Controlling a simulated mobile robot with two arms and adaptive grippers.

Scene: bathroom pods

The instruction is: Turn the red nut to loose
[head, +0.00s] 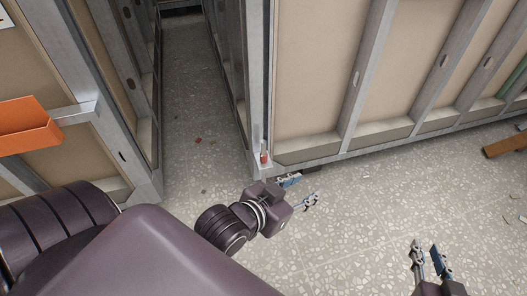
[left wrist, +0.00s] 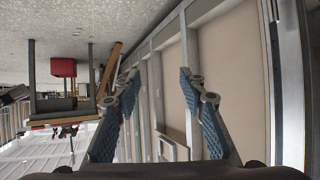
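The red nut (head: 264,157) is small and sits low on an upright rod at the foot of the metal frame corner, near the floor. My left gripper (head: 302,189) is open and empty, to the right of the nut and lower in the head view, apart from it. Its two blue-padded fingers also show spread in the left wrist view (left wrist: 160,82), with nothing between them. I cannot make out the red nut in the left wrist view. My right gripper (head: 427,247) is open and empty over the floor at the lower right, far from the nut.
A metal-framed wall panel (head: 318,70) runs right from the corner. Another framed panel (head: 85,60) with an orange bin (head: 27,125) stands left, across a narrow gap. Wooden planks (head: 505,144) lie far right. A red box (left wrist: 63,67) shows in the left wrist view. The speckled floor (head: 350,225) is mostly clear.

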